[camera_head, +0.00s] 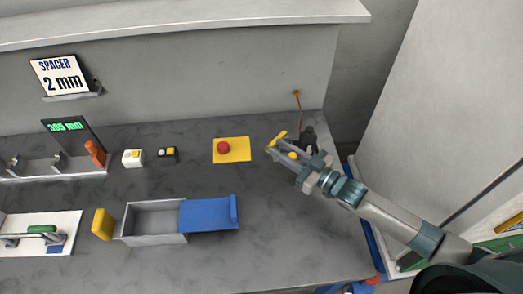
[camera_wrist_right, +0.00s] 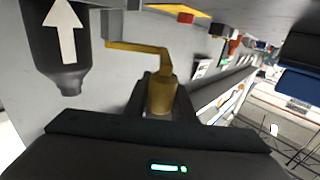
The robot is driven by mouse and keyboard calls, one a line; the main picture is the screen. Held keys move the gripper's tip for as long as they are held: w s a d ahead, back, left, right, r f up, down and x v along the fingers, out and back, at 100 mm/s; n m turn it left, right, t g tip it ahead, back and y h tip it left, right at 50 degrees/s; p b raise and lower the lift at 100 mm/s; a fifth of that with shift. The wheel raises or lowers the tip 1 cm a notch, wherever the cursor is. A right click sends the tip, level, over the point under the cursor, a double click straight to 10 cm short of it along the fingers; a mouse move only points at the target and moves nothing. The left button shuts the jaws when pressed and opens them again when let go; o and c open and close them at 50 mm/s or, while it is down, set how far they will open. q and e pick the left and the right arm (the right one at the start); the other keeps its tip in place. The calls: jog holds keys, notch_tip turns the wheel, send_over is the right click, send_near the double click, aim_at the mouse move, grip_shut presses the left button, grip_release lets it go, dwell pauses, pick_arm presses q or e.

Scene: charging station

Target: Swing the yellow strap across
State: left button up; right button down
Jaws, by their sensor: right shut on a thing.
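The yellow strap (camera_wrist_right: 135,46) is a flat bent bar in the right wrist view, with a yellow cylindrical grip (camera_wrist_right: 161,95) at its near end. In the head view, part of the yellow strap (camera_head: 278,138) shows at the far right of the worktop. My right gripper (camera_head: 283,152) reaches in from the lower right. Its jaws (camera_wrist_right: 161,100) are shut on the yellow grip. A dark bottle-shaped body with a white arrow (camera_wrist_right: 66,35) is beside the strap in the wrist view. My fingers partly hide the grip. My left gripper is not in view.
A red button on a yellow plate (camera_head: 240,155) sits left of the gripper. A grey tray (camera_head: 150,235) with a blue lid (camera_head: 210,214) lies nearer the front. A red cord (camera_head: 298,103) hangs at the wall behind. The right front worktop is clear.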

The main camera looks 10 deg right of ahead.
jog(key=shift+s+d+f+n+g+y+b, duration=0.1)
jog(key=shift+d+f+n+g+y+b, duration=0.05)
jog(key=shift+d+n+g+y+b, duration=0.3)
jog(key=shift+s+d+n+g+y+b, duration=0.1)
jog(key=shift+d+n+g+y+b, duration=0.15)
jog(key=shift+y, duration=0.2)
jog(key=c, duration=1.5)
grip_release()
jog(key=shift+s, duration=0.1)
